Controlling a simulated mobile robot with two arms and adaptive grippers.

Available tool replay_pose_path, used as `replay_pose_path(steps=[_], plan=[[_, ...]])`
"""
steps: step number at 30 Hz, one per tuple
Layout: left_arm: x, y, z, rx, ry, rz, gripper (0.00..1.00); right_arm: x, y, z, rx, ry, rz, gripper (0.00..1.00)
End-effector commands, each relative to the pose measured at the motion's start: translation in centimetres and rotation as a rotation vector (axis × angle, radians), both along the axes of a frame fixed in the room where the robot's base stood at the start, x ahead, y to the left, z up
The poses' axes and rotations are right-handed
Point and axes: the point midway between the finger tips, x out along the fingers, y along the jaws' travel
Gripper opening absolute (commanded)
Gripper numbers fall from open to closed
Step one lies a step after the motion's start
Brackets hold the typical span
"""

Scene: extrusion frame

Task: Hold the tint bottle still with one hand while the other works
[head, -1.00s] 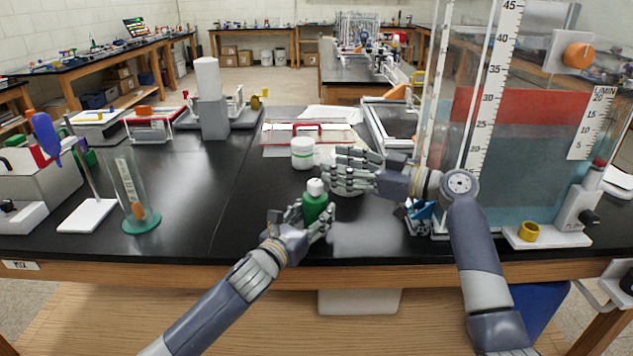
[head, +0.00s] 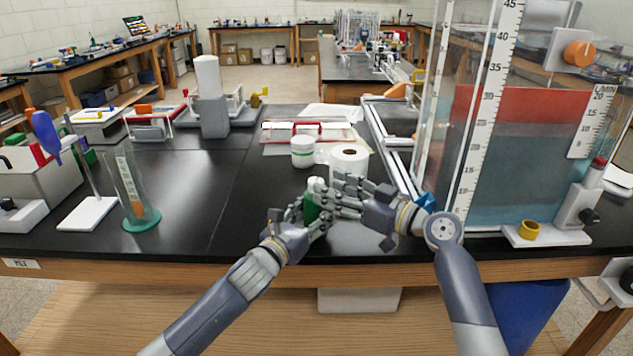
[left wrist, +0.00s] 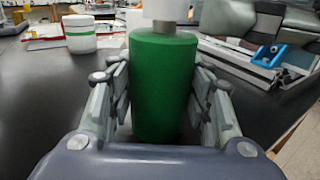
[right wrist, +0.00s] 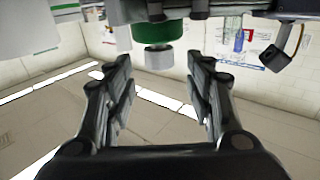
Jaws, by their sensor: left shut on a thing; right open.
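The green tint bottle (head: 312,207) with a white cap stands upright near the front edge of the black bench. It also shows large in the left wrist view (left wrist: 163,85). My left gripper (head: 306,222) is shut on the bottle, with fingers on both sides of its body. My right gripper (head: 345,196) is open, right beside the bottle and close to its cap, partly covering it in the head view. In the right wrist view, the bottle's green body (right wrist: 157,32) and white cap (right wrist: 158,56) show beyond the spread, empty fingers.
A white jar with a green band (head: 303,152) and a white roll (head: 348,162) stand behind the bottle. A tall clear tank (head: 500,150) with a scale stands at the right. A cylinder on a green base (head: 132,195) stands left. Bench between is clear.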

Motion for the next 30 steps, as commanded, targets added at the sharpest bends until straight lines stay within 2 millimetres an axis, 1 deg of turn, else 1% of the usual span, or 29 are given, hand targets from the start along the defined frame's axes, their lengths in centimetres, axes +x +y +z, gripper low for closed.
replay_pose_path(steps=[1, 3, 9, 13, 21, 22, 23, 24, 26, 27, 28, 30], plan=[[0.0, 0.0, -0.2, 0.002, 0.003, 0.001, 0.18, 0.7, 0.8, 0.1, 0.003, 0.001, 0.001, 0.49], [0.0, 0.0, -0.2, 0.002, 0.003, 0.001, 0.18, 1.4, 1.9, 0.1, 0.001, 0.000, 0.002, 0.49], [0.0, 0.0, -0.2, 0.002, 0.003, 0.002, 0.18, 2.8, 3.4, 0.0, 0.000, 0.000, 0.000, 0.49], [0.0, 0.1, -0.2, 0.002, 0.003, 0.002, 0.18, 3.1, 3.9, 0.0, -0.001, 0.001, 0.000, 0.49], [0.0, 0.1, -0.2, 0.002, 0.003, 0.002, 0.18, 3.2, 4.0, 0.0, -0.001, 0.000, 0.000, 0.49], [0.0, 0.1, -0.2, 0.002, 0.003, 0.002, 0.18, 3.2, 4.0, 0.0, -0.001, 0.000, 0.000, 0.45], [0.0, 0.1, -0.2, 0.002, 0.003, 0.002, 0.18, 3.1, 4.0, 0.0, -0.001, 0.001, 0.000, 0.38], [0.0, 0.1, -0.2, 0.002, 0.003, 0.002, 0.18, 3.2, 4.0, 0.0, -0.001, 0.001, 0.000, 0.29], [0.0, 0.1, -0.2, 0.002, 0.003, 0.002, 0.18, 3.1, 4.0, 0.0, -0.001, 0.001, 0.000, 0.15], [0.0, 0.1, -0.2, 0.002, 0.003, 0.002, 0.18, 3.1, 4.0, 0.0, -0.001, 0.001, 0.000, 0.06], [0.0, 0.1, -0.2, 0.002, 0.003, 0.002, 0.18, 3.1, 4.0, 0.0, -0.001, 0.001, 0.000, 0.04], [0.0, 0.1, -0.2, 0.002, 0.003, 0.002, 0.18, 3.1, 4.0, 0.0, -0.001, 0.001, 0.000, 0.04]])
